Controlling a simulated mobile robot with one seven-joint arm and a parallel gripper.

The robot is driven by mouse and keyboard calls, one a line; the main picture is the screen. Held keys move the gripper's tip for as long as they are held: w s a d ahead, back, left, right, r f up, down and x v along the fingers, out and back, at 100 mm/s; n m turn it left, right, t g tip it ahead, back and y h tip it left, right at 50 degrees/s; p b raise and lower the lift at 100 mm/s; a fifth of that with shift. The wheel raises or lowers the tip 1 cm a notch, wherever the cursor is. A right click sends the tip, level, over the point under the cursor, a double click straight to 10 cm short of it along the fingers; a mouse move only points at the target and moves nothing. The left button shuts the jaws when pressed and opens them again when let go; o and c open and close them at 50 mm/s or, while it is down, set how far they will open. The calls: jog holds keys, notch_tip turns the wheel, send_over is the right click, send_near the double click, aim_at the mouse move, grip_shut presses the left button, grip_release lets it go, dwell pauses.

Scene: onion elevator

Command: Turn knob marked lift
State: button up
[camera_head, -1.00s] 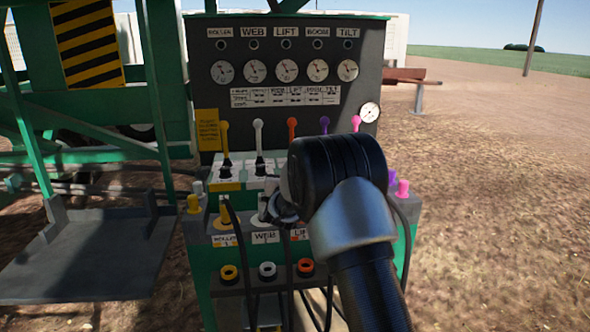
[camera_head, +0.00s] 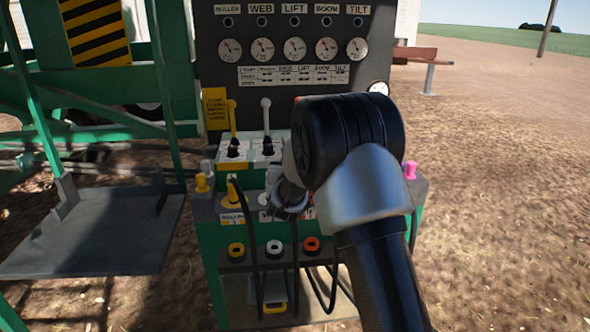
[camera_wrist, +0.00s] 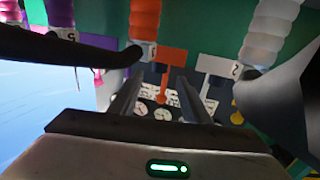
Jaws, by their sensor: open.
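The LIFT label (camera_head: 294,8) stands on the upper panel, with a small round fitting (camera_head: 294,21) and a gauge (camera_head: 295,48) below it. On the lower front, an orange round knob (camera_head: 311,244) is in line with a partly covered label. My gripper (camera_head: 284,210) is in front of the lower console, left of my arm's large black joint. In the wrist view, the open fingers of my gripper (camera_wrist: 158,82) point toward an orange plate (camera_wrist: 160,57) with an orange lever (camera_wrist: 163,84). An orange ribbed part (camera_wrist: 145,18) is above them. I see nothing held.
Yellow (camera_head: 232,116) and white (camera_head: 266,114) levers stand left of my arm. Yellow (camera_head: 236,250) and white (camera_head: 274,248) round knobs sit beside the orange one. Dark cables (camera_head: 251,240) hang across the front. A grey platform (camera_head: 95,240) is at left. Open ground lies right.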

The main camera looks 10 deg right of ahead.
jog(key=p+v, duration=0.1)
jog(key=v, duration=1.1)
jog(key=shift+s, duration=0.25)
jog(key=s+a+r+n+g+y, duration=0.1)
jog(key=s+r+n+g+y, duration=0.1)
jog(key=s+r+g+y, duration=0.6)
jog(key=s+d+f+n+g+h, duration=0.1)
jog(key=s+d+f+g+h, duration=0.15)
jog(key=s, duration=1.15)
jog(key=s+d+f+g+h, duration=0.1)
jog(key=s+d, duration=0.2)
jog(key=s, duration=1.1)
notch_tip(320, 180, up, 25)
jog(key=s+p, duration=0.1)
jog(key=p, duration=2.4)
jog(key=shift+d+p, duration=0.3)
jog(key=shift+d, duration=0.05)
jog(key=shift+r, duration=0.1)
